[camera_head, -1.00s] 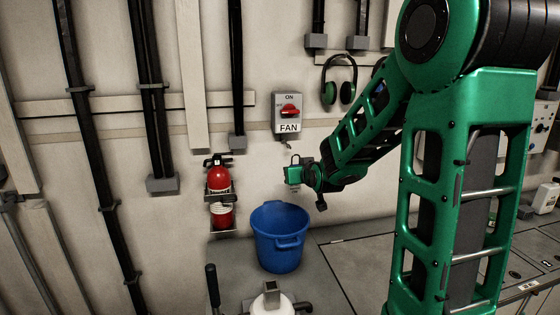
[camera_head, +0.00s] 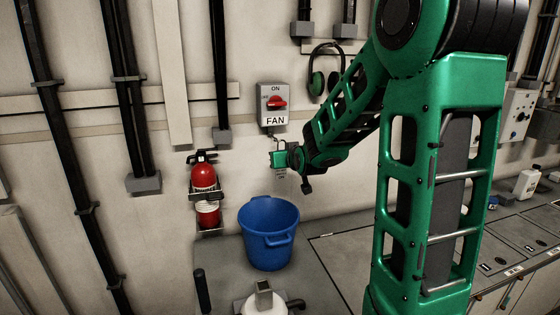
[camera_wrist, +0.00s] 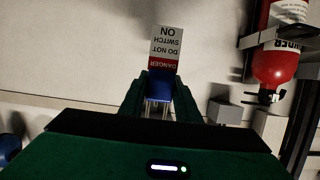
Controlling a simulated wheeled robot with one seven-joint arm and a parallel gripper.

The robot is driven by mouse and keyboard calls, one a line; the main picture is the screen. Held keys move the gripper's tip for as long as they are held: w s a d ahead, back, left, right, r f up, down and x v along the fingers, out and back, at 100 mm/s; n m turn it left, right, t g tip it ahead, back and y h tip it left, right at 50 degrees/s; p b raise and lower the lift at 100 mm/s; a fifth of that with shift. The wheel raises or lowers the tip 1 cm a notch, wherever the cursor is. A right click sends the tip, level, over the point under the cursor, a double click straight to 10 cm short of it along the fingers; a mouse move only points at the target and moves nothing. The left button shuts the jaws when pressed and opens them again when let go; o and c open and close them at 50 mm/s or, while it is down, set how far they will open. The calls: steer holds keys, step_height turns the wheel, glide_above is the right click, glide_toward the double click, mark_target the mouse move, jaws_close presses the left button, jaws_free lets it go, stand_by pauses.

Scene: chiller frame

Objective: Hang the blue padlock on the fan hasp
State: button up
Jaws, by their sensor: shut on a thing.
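The fan switch box (camera_head: 273,105), grey with a red handle and a FAN label, is on the wall. Its small hasp (camera_head: 270,131) sticks out below it. My gripper (camera_head: 278,158) is just below the hasp, shut on the blue padlock. The padlock (camera_wrist: 158,88) shows blue between the green fingers in the wrist view, with a white and red DANGER tag (camera_wrist: 166,46) on it. In the head view the thin shackle (camera_head: 279,141) stands upright above the fingers, close to the hasp. I cannot tell whether they touch.
A blue bucket (camera_head: 269,252) stands on the bench below my gripper. A red fire extinguisher (camera_head: 203,180) is on the wall to the left. Ear defenders (camera_head: 317,82) hang at the upper right. Wall around the hasp is clear.

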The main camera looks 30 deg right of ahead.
steer(key=x, duration=0.6)
steer(key=shift+w+r, duration=0.3)
steer(key=shift+w, duration=0.15)
stand_by(0.5)
steer(key=shift+d, duration=0.1)
stand_by(0.4)
steer(key=o, duration=1.2)
steer(key=shift+o, duration=0.2)
steer(key=shift+s, duration=0.15)
steer(key=v, duration=1)
steer(key=shift+s, duration=0.2)
